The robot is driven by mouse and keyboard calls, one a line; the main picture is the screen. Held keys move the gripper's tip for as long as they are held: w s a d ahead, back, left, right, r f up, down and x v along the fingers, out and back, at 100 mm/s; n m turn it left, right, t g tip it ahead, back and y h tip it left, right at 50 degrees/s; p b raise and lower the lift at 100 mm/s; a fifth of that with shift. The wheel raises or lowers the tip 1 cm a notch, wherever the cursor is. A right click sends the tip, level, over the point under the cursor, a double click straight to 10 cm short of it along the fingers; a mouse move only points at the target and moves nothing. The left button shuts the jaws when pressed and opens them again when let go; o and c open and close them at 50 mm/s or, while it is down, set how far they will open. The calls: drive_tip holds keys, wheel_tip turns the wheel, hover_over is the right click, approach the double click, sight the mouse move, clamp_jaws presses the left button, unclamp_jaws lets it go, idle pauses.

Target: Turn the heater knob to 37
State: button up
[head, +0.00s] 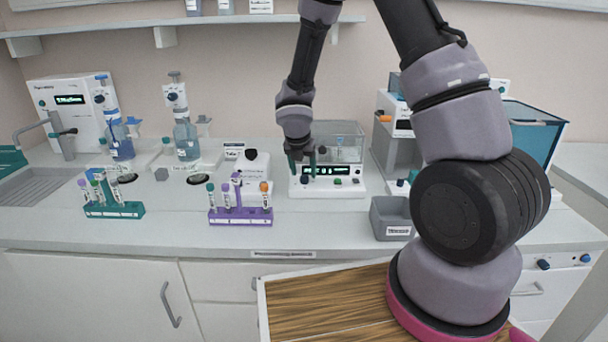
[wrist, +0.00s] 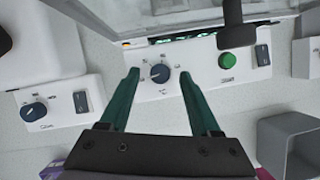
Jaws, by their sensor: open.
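The heater (head: 328,190) is a white box with a clear hood and a lit green display (head: 332,171) at the back middle of the bench. Its digits are too small to read for certain. The dark blue heater knob (wrist: 160,73) has a white pointer mark and sits on the front panel, with small dial marks around it that I cannot read. My gripper (wrist: 159,75) is open, with one teal finger on each side of the knob and a gap on both sides. In the head view my gripper (head: 302,172) is at the left part of the heater front.
A green button (wrist: 228,60) and a dark rocker switch (wrist: 263,56) sit right of the knob. A second white device with its own knob (wrist: 34,111) stands to the left. A grey bin (head: 391,217) is to the right, and a purple tube rack (head: 240,217) is front left.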

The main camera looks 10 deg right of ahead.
drive_tip(key=shift+x, duration=1)
drive_tip(key=shift+c, duration=0.3)
clamp_jaws()
drive_tip(key=shift+m, duration=0.4)
drive_tip(key=m, duration=0.2)
drive_tip(key=m+g+h, duration=0.1)
drive_tip(key=m, duration=0.2)
drive_tip(key=shift+a+g+h, duration=0.1)
drive_tip(key=shift+g+h, duration=0.2)
drive_tip(key=m+g, duration=0.1)
drive_tip(key=m, duration=0.2)
drive_tip(key=m+g+h, duration=0.1)
drive_tip(key=m, duration=0.2)
drive_tip(key=shift+w, duration=0.15)
